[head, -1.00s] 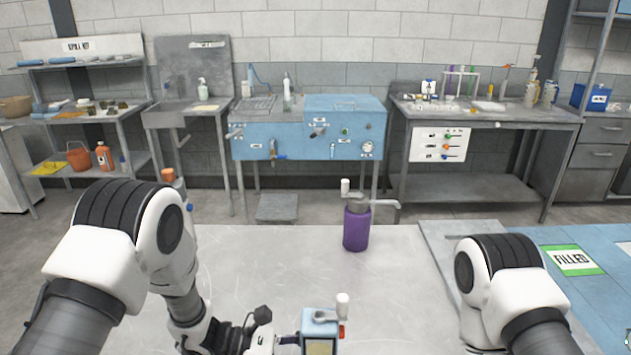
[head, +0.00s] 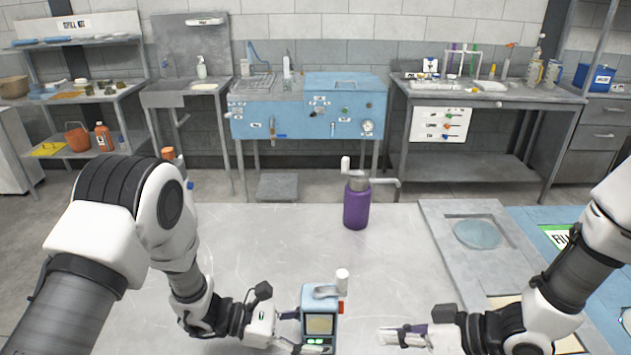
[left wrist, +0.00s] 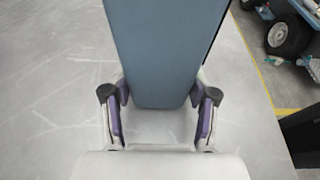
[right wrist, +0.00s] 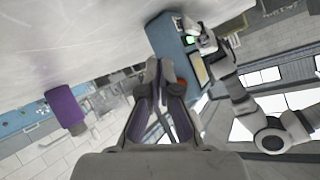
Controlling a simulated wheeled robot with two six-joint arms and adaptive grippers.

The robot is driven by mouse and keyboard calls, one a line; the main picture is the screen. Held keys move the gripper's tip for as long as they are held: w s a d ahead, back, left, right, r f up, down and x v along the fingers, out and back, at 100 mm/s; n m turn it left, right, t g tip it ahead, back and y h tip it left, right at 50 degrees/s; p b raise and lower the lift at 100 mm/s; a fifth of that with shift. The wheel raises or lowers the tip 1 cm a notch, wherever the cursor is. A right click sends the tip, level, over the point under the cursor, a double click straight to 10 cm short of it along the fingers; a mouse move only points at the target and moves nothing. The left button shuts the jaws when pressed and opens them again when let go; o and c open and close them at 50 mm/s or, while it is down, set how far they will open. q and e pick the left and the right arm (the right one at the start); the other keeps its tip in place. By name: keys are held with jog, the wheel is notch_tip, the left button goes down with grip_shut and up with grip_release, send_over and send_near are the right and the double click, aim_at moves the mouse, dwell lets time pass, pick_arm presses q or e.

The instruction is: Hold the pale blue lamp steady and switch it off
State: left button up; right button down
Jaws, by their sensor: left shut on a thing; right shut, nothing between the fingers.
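The pale blue lamp (head: 320,310) stands upright on the table, with a yellowish panel on its front, a grey handle and white knob on top, and a red part (head: 341,308) on its right side. My left gripper (head: 290,330) is shut on the lamp from the left. The left wrist view shows the lamp's blue body (left wrist: 165,50) between the fingers. My right gripper (head: 385,337) is shut and empty, to the right of the lamp with a gap between. In the right wrist view its fingertips (right wrist: 155,70) point near the lamp (right wrist: 172,45) and its red part (right wrist: 181,86).
A purple bottle (head: 356,208) with a crank and spout stands on the table behind the lamp. A grey tray with a round recess (head: 478,233) lies at the right, beside a blue mat with a green-edged label (head: 556,238). The table's middle is clear.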

aim_at(341, 307)
pick_arm(q)
jog(key=shift+s, duration=0.1)
pick_arm(e)
jog(key=w+d+r+n+t+h, duration=0.1)
jog(key=w+d+r+n+h, duration=0.1)
jog(key=w+d+r+n, duration=0.15)
jog(key=a, duration=0.8)
jog(key=shift+a+f, duration=0.15)
jog(key=shift+f, duration=0.1)
dwell(0.8)
jog(key=shift+a, duration=0.6)
dwell(0.4)
jog(key=shift+d, duration=0.75)
